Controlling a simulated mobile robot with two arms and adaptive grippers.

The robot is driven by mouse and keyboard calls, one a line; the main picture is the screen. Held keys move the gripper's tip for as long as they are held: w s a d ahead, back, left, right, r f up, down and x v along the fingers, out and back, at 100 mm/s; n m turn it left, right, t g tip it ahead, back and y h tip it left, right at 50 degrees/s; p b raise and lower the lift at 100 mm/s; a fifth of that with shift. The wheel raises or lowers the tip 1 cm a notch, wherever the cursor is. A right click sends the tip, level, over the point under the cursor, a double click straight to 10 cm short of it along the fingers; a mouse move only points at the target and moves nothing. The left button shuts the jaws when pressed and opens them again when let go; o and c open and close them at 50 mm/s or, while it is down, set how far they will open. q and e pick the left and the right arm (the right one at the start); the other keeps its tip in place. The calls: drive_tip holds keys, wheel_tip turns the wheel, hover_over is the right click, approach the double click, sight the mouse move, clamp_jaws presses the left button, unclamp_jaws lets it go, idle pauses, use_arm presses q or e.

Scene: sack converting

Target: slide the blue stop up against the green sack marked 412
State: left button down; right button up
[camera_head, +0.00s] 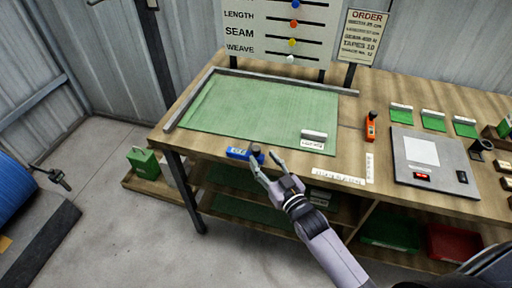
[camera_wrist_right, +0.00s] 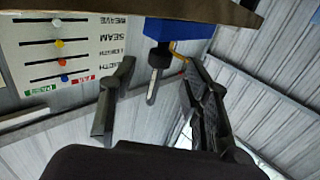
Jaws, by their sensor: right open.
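The blue stop (camera_head: 240,154) sits at the front edge of the bench, with a dark round knob at its right end. In the right wrist view the blue stop (camera_wrist_right: 178,28) is at the top, and its dark knob stem points down between the fingers. A large flat green piece (camera_head: 255,105) lies on the bench behind it, with a white label at its front right corner. I cannot read 412 on it or on any other green item. My right gripper (camera_head: 262,158) is open at the knob; contact cannot be told. My left gripper is not in view.
A raised rail (camera_head: 195,98) borders the green piece at left and back. An orange tool (camera_head: 371,127), a grey scale (camera_head: 435,160) and small green pieces (camera_head: 433,120) are to the right. A green bag (camera_head: 143,162) stands on a low shelf. A sliders board (camera_head: 285,30) stands behind.

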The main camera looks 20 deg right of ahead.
sight(259, 153)
drive_tip(key=w, duration=0.2)
drive_tip(key=w+a, duration=0.1)
drive_tip(key=w, duration=0.2)
drive_tip(key=shift+w, duration=0.3)
drive_tip(key=shift+c, duration=0.4)
clamp_jaws()
